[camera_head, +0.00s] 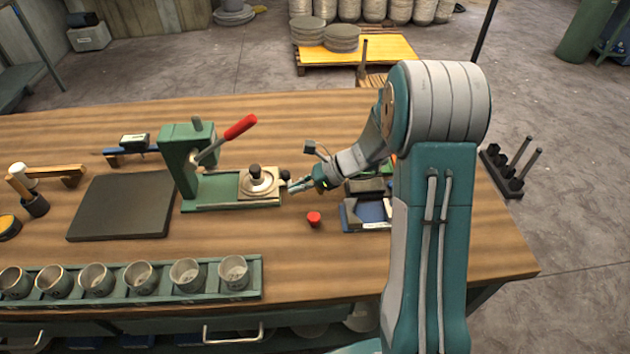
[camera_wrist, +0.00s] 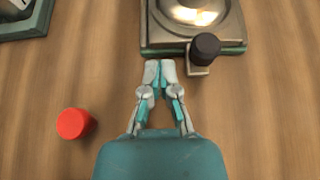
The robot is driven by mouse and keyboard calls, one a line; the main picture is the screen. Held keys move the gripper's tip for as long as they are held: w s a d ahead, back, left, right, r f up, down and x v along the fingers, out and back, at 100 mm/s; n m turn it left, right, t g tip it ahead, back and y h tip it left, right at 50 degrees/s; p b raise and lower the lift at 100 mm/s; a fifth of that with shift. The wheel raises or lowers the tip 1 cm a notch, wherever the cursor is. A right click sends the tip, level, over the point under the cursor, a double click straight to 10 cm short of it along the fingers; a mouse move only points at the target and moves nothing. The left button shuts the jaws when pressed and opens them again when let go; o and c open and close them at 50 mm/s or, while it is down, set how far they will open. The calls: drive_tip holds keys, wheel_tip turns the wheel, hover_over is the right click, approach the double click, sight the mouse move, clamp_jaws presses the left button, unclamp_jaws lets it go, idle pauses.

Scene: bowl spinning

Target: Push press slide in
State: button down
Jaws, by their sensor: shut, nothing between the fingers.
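The green press (camera_head: 178,160) stands on the bench, its red-tipped lever (camera_head: 240,126) angled up to the right. The slide (camera_head: 245,193), a square metal plate with a round dish, sits on the right end of the press's green base. It shows at the top of the wrist view (camera_wrist: 152,32). A black knob (camera_wrist: 205,47) sits on a small bracket at the slide's near edge, and also shows in the head view (camera_head: 284,174). My gripper (camera_wrist: 160,68) is shut and empty, just short of the slide's outer edge and to the left of the knob in the wrist view.
A red cap (camera_head: 314,219) lies on the bench near my gripper, also in the wrist view (camera_wrist: 73,123). A blue-grey tray (camera_head: 368,212) is beside my arm. A rack of several cups (camera_head: 130,298) lines the front edge. A dark mat (camera_head: 120,207) lies left.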

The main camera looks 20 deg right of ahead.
drive_tip(key=shift+w+a, duration=0.2)
drive_tip(key=shift+a, duration=0.8)
drive_tip(key=shift+a, duration=0.1)
drive_tip(key=a, duration=0.3)
drive_tip(key=w+a, duration=0.1)
drive_tip(key=a, duration=0.3)
drive_tip(key=w+a, duration=0.1)
drive_tip(key=a, duration=0.2)
drive_tip(key=shift+a, duration=0.3)
drive_tip(key=shift+d, duration=0.15)
